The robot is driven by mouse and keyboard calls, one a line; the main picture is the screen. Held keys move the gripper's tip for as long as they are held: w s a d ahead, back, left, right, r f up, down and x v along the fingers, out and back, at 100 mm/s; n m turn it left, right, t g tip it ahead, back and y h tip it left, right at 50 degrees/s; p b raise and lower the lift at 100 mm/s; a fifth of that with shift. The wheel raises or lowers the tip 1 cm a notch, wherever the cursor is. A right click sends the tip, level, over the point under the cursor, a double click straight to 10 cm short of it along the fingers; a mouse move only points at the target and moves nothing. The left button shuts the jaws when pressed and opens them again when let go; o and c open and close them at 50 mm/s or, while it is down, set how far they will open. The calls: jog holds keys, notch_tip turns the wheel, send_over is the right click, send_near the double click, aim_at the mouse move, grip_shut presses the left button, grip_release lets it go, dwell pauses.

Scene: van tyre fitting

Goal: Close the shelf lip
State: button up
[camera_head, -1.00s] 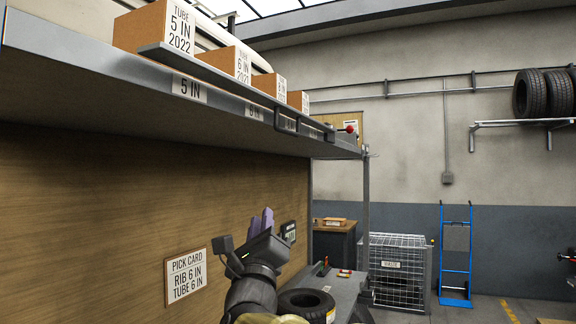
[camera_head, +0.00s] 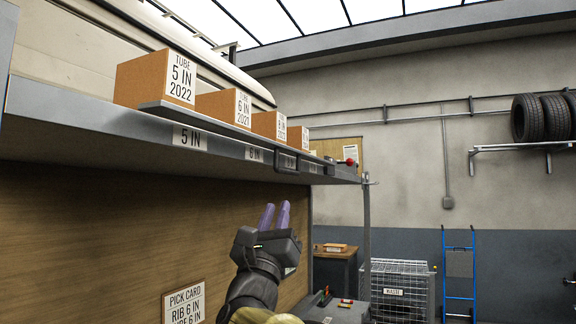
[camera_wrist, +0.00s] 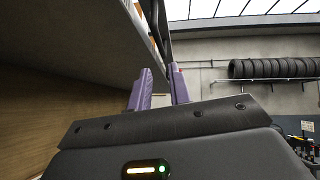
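The shelf lip (camera_head: 215,122) is a long grey strip along the front of the high shelf, just below the boxes and above the size labels. It seems to stick out from the shelf edge; its exact angle is hard to tell. A dark bar handle (camera_head: 286,162) sits on its front toward the far end. A red knob (camera_head: 350,161) is at the shelf's far end. My gripper (camera_head: 275,214) points up below the shelf edge, apart from it. Its purple fingers stand apart with nothing between them, as in the wrist view (camera_wrist: 160,88).
Tube boxes (camera_head: 156,79) stand in a row on the shelf (camera_head: 60,100). A wooden back panel (camera_head: 100,225) with a pick card (camera_head: 184,305) is below. A shelf post (camera_head: 367,240), wire cage (camera_head: 400,285) and blue hand truck (camera_head: 459,275) stand beyond.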

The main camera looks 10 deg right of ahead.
aim_at(288, 172)
jog(key=p+x, duration=0.6)
jog(key=x, duration=0.5)
jog(key=shift+w+d+r, duration=0.1)
jog(key=shift+r, duration=0.25)
jog(key=shift+w+d+r+p, duration=0.25)
jog(key=shift+w+p, duration=0.1)
jog(key=shift+w, duration=0.1)
grip_shut()
